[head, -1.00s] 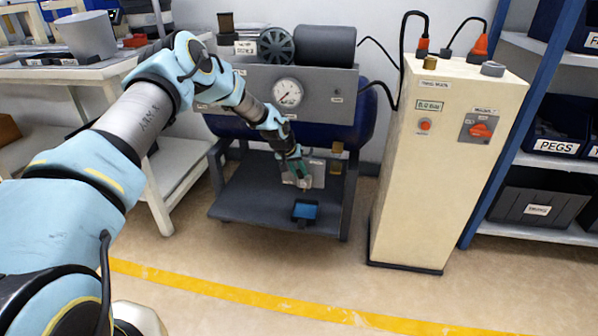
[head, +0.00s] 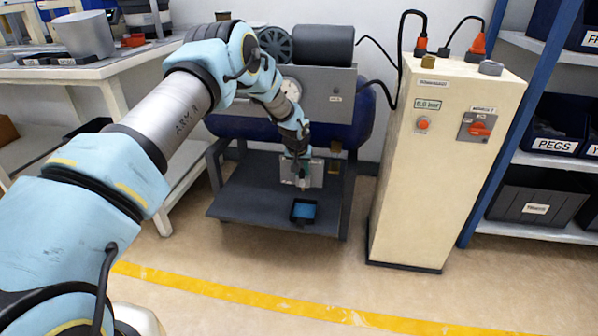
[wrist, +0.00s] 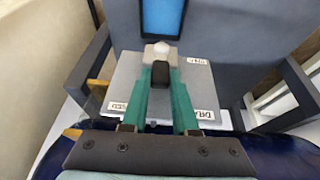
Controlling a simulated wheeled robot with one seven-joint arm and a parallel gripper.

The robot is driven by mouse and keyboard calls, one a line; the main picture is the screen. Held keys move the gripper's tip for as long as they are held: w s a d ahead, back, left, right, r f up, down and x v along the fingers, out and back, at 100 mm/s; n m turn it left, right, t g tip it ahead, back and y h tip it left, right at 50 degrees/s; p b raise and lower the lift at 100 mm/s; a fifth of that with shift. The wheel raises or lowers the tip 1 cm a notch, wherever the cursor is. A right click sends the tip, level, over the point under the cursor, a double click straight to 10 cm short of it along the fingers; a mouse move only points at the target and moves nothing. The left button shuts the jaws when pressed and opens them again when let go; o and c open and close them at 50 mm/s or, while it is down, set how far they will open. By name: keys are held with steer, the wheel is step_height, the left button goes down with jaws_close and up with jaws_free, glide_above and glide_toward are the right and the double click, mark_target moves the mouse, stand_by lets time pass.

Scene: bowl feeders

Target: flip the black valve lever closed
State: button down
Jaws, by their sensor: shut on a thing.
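The black valve lever (wrist: 160,75) sits between the green fingers of my gripper (wrist: 162,72) in the wrist view, and the fingers are shut on it. Behind it is a grey plate (wrist: 207,84) with white labels. One label near the lower left reads CLOSED, upside down; another at the right reads DRAIN. A pale rounded metal part (wrist: 160,48) shows just beyond the lever. In the head view my gripper (head: 301,180) reaches down in front of the plate (head: 317,173), below the compressor tank. The lever itself is too small to make out there.
A small black tray with a blue inside (head: 304,210) rests on the grey lower shelf (head: 255,205) below the gripper. The cream cabinet (head: 440,180) stands to the right, and a white workbench (head: 120,70) to the left. The floor in front is clear.

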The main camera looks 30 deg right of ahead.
steer(key=shift+s+f+y, duration=0.1)
steer(key=shift+s+y, duration=0.05)
steer(key=shift+y, duration=0.15)
steer(key=c, duration=0.7)
jaws_free()
steer(key=shift+d, duration=0.1)
steer(key=p+v, duration=0.1)
steer(key=v, duration=1)
steer(key=shift+s+f, duration=0.1)
steer(key=shift+s, duration=0.05)
